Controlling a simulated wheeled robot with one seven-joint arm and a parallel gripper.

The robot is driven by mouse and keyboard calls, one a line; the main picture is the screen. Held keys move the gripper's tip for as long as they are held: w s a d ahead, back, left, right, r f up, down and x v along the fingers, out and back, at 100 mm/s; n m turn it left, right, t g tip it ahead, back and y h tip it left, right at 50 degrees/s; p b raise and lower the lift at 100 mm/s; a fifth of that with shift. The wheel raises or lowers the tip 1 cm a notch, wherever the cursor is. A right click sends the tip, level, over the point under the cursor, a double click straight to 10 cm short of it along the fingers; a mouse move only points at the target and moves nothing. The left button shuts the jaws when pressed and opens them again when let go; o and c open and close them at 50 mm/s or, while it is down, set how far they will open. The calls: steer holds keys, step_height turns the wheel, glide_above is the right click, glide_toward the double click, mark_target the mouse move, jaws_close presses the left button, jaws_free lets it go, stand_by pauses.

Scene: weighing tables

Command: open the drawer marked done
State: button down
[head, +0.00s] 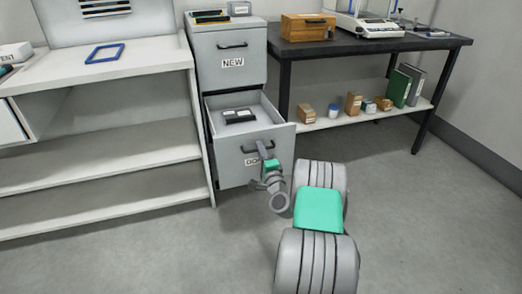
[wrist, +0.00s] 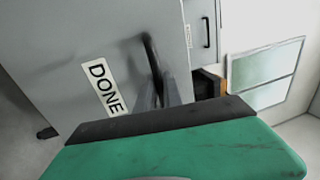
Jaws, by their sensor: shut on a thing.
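The drawer marked DONE (head: 232,172) is the lower drawer of a grey cabinet in the head view. In the wrist view the fingers (wrist: 164,92) meet the handle (wrist: 150,52); the fingertips are partly hidden by the green and black gripper housing.
The upper drawer marked NEW (head: 232,62) is shut. A white shelf bench (head: 100,130) stands to the left. A dark table (head: 395,45) with a balance (head: 370,24) and wooden box (head: 307,27) stands to the right. The floor in front is clear.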

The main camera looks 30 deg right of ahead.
steer(key=c, duration=1.8)
jaws_free()
steer(key=shift+o, duration=0.2)
steer(key=v, duration=0.8)
